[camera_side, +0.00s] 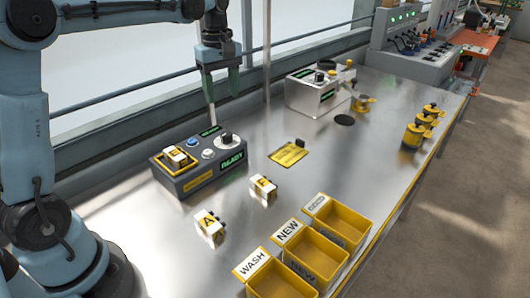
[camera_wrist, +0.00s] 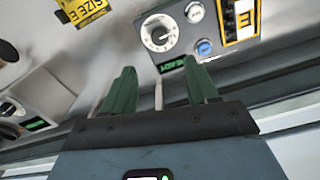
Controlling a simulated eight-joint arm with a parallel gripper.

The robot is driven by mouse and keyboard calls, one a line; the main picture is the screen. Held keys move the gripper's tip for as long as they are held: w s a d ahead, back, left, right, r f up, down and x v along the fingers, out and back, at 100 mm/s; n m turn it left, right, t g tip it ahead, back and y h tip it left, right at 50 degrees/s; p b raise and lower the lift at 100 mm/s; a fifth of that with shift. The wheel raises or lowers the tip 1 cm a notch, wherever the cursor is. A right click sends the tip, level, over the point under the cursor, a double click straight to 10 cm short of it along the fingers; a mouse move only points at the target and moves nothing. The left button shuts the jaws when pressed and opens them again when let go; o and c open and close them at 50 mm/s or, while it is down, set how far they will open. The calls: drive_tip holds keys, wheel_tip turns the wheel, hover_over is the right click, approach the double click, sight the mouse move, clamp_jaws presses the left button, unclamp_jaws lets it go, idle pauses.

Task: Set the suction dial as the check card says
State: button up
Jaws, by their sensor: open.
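The suction dial (camera_side: 226,140) is a round knob on a grey seeder box (camera_side: 205,183). In the wrist view the dial (camera_wrist: 159,36) has a pale face with marks and a dark-centred knob; its setting is too small to read. The yellow check card (camera_side: 288,153) lies on the bench right of the box. In the wrist view the card (camera_wrist: 82,10) reads "SIZE E" and is partly cut off. My gripper (camera_side: 222,90) is open above the back of the box, apart from the dial. Its green fingers (camera_wrist: 159,75) hold nothing; a thin pale rod shows between them.
The box has a green READY display (camera_side: 232,161), blue and white buttons and a yellow-framed block marked E (camera_wrist: 240,18). Blocks A (camera_side: 209,228) and another (camera_side: 263,189) stand on the bench. Yellow bins (camera_side: 338,220) line the front; a second machine (camera_side: 311,95) stands behind.

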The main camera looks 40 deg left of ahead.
sight(226, 133)
wheel_tip(226, 133, down, 12)
drive_tip(key=shift+r, duration=0.1)
idle(0.5)
drive_tip(key=c, duration=1)
drive_tip(key=shift+c, duration=0.2)
